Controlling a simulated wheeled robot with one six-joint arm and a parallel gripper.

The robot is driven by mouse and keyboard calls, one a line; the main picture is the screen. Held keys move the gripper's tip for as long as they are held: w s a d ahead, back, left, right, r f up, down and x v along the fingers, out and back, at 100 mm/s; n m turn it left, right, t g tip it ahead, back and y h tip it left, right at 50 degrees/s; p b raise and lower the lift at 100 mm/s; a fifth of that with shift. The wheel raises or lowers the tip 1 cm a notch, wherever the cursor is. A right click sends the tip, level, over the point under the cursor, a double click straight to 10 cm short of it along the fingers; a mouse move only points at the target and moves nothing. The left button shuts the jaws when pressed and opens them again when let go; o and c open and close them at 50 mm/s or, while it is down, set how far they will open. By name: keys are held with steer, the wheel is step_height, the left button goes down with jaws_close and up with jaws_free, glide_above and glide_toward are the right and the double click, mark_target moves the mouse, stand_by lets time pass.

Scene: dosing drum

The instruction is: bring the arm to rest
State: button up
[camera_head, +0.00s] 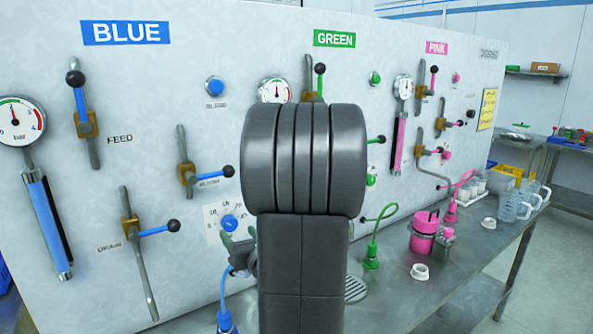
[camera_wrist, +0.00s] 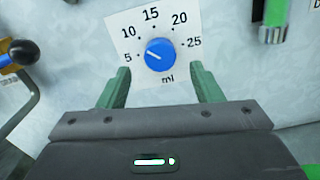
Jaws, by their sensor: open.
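My arm (camera_head: 304,160) stands upright in the middle of the head view and hides part of the panel. My gripper (camera_wrist: 160,80) is open and empty in the wrist view, its two green fingers apart and pointing at the panel. Between and just beyond the fingertips is the blue dosing dial (camera_wrist: 159,55) on a white scale marked 5 to 25 ml. Its white mark points left, roughly toward 5. The dial also shows in the head view (camera_head: 229,222), left of my arm. I cannot tell whether the fingers touch the panel.
The panel has BLUE (camera_head: 126,32), GREEN (camera_head: 334,38) and PINK (camera_head: 437,48) sections. Lever valves stick out, including a blue one (camera_head: 215,174) near the dial. A pink container (camera_head: 425,232) and clear jugs (camera_head: 515,204) stand on the bench at right.

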steer(key=shift+v, duration=1.85)
steer(key=shift+f, duration=0.1)
